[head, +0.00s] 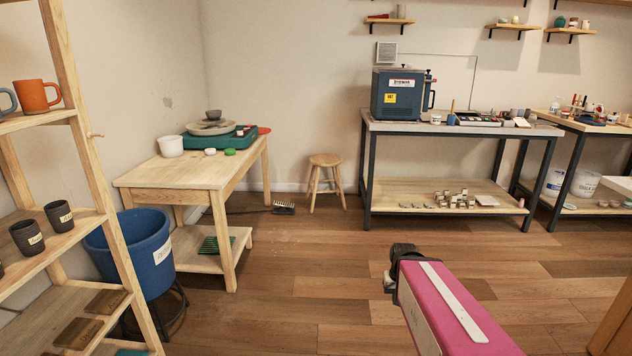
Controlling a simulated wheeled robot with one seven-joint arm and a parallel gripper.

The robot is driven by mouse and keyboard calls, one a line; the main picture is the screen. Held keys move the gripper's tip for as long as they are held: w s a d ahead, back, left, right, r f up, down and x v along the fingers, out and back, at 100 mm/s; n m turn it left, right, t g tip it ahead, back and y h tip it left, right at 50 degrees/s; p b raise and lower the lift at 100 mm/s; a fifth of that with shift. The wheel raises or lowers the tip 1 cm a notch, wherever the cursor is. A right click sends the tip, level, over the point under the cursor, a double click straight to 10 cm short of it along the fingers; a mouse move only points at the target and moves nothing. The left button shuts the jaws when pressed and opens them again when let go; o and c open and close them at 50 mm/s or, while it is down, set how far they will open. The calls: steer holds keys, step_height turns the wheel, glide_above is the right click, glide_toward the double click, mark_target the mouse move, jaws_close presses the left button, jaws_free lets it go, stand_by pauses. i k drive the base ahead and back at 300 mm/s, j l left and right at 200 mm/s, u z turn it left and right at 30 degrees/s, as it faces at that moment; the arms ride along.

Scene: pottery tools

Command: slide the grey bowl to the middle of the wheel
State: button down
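The small grey bowl (214,115) stands on the pottery wheel (196,129), a round grey disc on a teal base. It looks to sit toward the far right part of the disc, though its exact offset is hard to judge from here. The wheel rests on a light wooden table (150,178) against the left wall. My arm, pink with a white stripe, reaches in from the lower right. Its dark end with my gripper (392,284) is over the open floor, far from the bowl. The fingers are too small and turned away to tell their state.
A white tub (171,146) and small white and green lids are on the wheel table. A wooden shelf rack (105,190) and a blue bin (140,255) stand at left. A stool (326,180) stands beyond. The wooden floor between my gripper and the table is clear.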

mark_target(213, 115)
steer(key=i, duration=1.75)
